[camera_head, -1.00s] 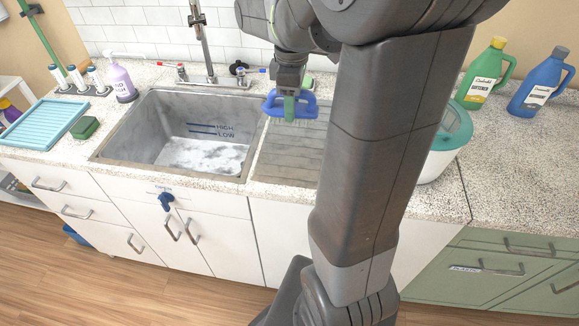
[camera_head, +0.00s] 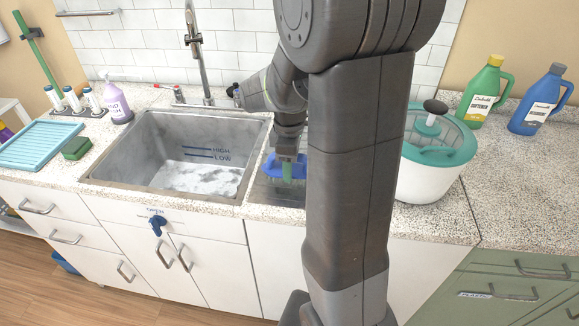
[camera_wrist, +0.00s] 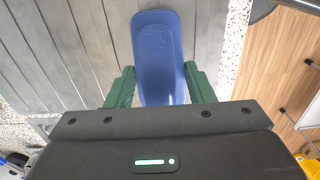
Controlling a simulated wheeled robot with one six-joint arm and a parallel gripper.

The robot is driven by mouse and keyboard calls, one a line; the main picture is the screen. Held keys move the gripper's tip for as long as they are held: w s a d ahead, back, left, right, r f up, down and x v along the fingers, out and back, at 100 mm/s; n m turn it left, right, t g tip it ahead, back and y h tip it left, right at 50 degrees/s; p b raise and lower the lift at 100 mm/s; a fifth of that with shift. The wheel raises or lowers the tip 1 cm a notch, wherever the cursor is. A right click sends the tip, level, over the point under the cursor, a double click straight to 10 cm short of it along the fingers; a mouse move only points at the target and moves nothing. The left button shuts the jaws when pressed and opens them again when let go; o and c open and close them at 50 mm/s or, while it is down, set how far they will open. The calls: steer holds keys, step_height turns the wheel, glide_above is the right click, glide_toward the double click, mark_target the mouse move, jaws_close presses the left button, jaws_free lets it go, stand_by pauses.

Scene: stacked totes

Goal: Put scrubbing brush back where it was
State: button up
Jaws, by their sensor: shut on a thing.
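The scrubbing brush (camera_head: 285,166) has a blue body and is held at the end of my arm, over the grey ribbed drainboard right of the sink. In the wrist view the blue brush (camera_wrist: 158,50) sits between the two green fingers of my gripper (camera_wrist: 160,88), which are shut on it. My gripper (camera_head: 288,163) points down in the head view. The ribbed drainboard (camera_wrist: 75,45) lies behind the brush in the wrist view. I cannot tell whether the brush touches the drainboard. My arm hides part of the drainboard in the head view.
The sink (camera_head: 150,130) with foamy water is to the left. A white and teal salad spinner (camera_head: 430,180) stands to the right. Green (camera_head: 480,95) and blue (camera_head: 540,100) bottles stand at the back right. A green sponge (camera_head: 76,148), a blue rack (camera_head: 40,145) and a soap bottle (camera_head: 115,100) are left.

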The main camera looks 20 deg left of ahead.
steer(key=shift+f, duration=0.5)
steer(key=shift+f, duration=0.1)
steer(key=o, duration=1)
step_height(320, 180, up, 12)
steer(key=shift+r, duration=0.15)
